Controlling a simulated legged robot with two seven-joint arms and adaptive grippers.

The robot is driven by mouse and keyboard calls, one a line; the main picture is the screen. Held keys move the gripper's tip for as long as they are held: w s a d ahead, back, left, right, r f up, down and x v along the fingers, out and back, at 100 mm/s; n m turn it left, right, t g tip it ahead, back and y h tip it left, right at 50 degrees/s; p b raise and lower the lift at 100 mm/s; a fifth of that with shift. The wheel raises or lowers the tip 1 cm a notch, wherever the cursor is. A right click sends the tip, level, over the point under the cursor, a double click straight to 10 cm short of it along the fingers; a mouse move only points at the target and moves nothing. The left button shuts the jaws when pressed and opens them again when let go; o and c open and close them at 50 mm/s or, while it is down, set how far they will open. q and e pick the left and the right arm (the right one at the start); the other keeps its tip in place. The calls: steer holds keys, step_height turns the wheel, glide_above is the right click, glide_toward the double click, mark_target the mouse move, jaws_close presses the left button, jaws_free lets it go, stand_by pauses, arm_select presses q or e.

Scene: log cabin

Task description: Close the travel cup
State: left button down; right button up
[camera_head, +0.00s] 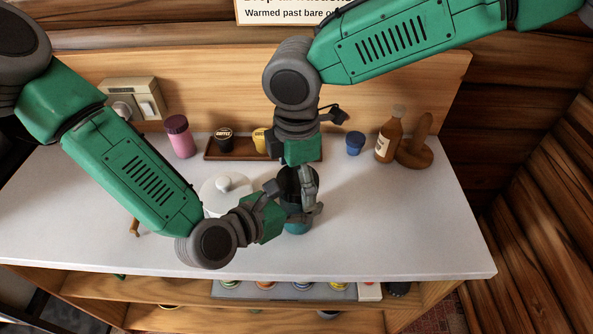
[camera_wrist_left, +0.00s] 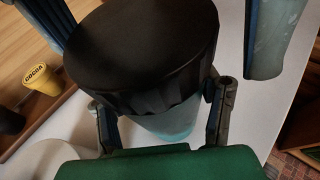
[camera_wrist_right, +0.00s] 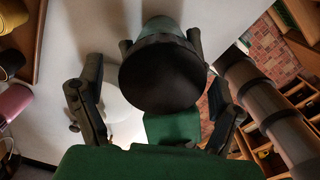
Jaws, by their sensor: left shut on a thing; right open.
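The travel cup (camera_head: 297,228) has a teal body and stands upright near the middle of the white counter. Its teal body also shows in the left wrist view (camera_wrist_left: 172,130). A wide black lid (camera_wrist_left: 150,50) sits on top of the cup; whether it is fully tightened I cannot tell. My left gripper (camera_wrist_left: 165,112) is shut on the cup body below the lid, one finger on each side. My right gripper (camera_wrist_right: 158,100) comes down from above and is open, with its fingers on both sides of the lid (camera_wrist_right: 165,75) and gaps visible.
A white lidded pot (camera_head: 225,192) stands left of the cup. Behind are a pink jar (camera_head: 180,137), a wooden tray (camera_head: 233,155) with coffee and cocoa containers, a blue cup (camera_head: 355,143) and a brown bottle (camera_head: 389,135). The counter's right side is clear.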

steer(key=c, duration=1.3)
steer(key=m, duration=0.4)
steer(key=shift+m, duration=0.3)
arm_select(q)
steer(key=shift+s, duration=0.1)
arm_select(e)
steer(key=shift+a, duration=0.1)
steer(key=o, duration=1.4)
steer(key=shift+c, duration=0.2)
step_height(320, 180, up, 12)
steer(key=shift+w, duration=0.1)
